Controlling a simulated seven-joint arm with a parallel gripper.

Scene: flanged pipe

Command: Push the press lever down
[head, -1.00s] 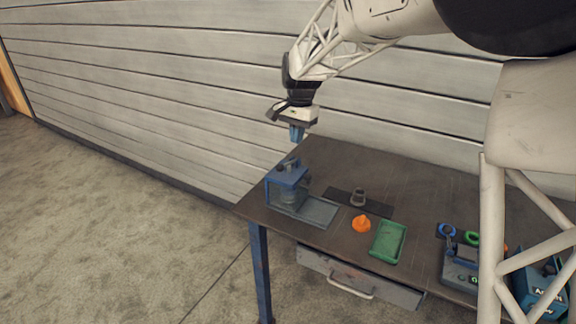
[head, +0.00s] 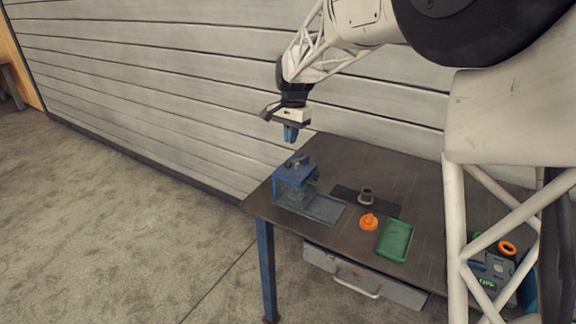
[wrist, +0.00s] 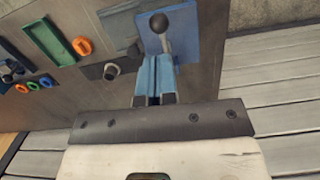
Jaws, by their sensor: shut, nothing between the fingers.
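The blue press (head: 290,183) stands at the left end of the table. Its lever shows on top (head: 297,160) as a dark arm, and in the wrist view its dark ball knob (wrist: 159,22) shows above the blue press top (wrist: 184,36). My gripper (head: 290,138) has blue fingers and hangs above the press, apart from it. In the wrist view its fingers (wrist: 155,82) are together and empty, pointing toward the press. How far the knob is from the fingertips is hard to tell.
On the table (head: 345,160) are a grey pipe piece (head: 366,195) on a dark plate, an orange part (head: 369,222) and a green tray (head: 396,241). A grey box (head: 492,268) stands at the right, partly behind my body. The wall runs close behind the table.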

